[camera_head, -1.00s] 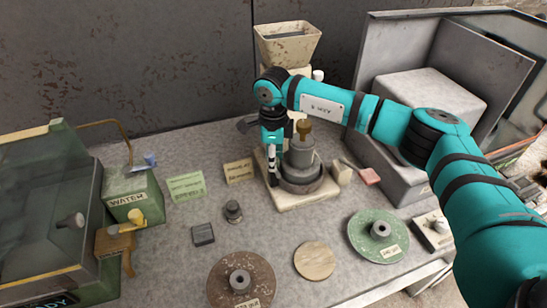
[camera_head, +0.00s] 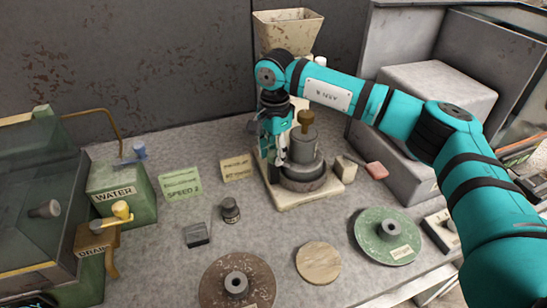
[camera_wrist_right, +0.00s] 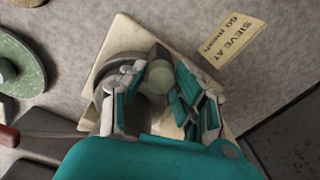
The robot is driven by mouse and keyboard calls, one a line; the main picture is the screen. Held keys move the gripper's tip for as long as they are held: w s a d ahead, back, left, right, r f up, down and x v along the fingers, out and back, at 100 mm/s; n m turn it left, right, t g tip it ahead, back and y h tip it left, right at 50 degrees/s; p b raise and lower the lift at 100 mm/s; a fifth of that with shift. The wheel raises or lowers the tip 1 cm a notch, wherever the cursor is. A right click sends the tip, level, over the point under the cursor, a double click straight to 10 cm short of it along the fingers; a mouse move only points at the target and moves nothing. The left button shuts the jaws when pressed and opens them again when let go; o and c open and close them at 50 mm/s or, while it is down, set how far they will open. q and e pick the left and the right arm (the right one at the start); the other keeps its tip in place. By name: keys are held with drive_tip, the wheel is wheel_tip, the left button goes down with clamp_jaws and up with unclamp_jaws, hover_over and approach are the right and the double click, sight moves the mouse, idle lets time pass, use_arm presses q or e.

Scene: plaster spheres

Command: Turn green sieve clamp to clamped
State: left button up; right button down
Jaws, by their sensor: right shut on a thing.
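The sieve machine is a grey stacked cylinder (camera_head: 305,149) with a brass knob (camera_head: 306,117) on top, standing on a cream base plate (camera_head: 312,196). My right gripper (camera_head: 281,158) is at the left side of this cylinder. In the right wrist view, the pale green rounded clamp (camera_wrist_right: 160,75) shows between the fingers of my right gripper (camera_wrist_right: 158,88), which is shut on it. The clamp is hidden behind the gripper in the head view, and its exact angle cannot be told. My left gripper is not in view.
Cream hopper (camera_head: 287,33) behind the machine; large grey box (camera_head: 437,95) to its right. A green disc (camera_head: 372,245), wooden disc (camera_head: 318,265) and brown disc (camera_head: 222,272) lie in front. Green WATER box (camera_head: 108,181) stands left.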

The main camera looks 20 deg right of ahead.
drive_tip(key=n+b, duration=0.1)
drive_tip(key=n, duration=0.3)
drive_tip(key=shift+b, duration=0.3)
drive_tip(key=n+b, duration=0.1)
drive_tip(key=n, duration=0.3)
drive_tip(key=shift+r+n, duration=0.1)
drive_tip(key=shift+n, duration=0.2)
drive_tip(key=shift+w, duration=0.1)
drive_tip(key=c, duration=1)
unclamp_jaws()
wheel_tip(320, 180, up, 12)
drive_tip(key=shift+d, duration=0.15)
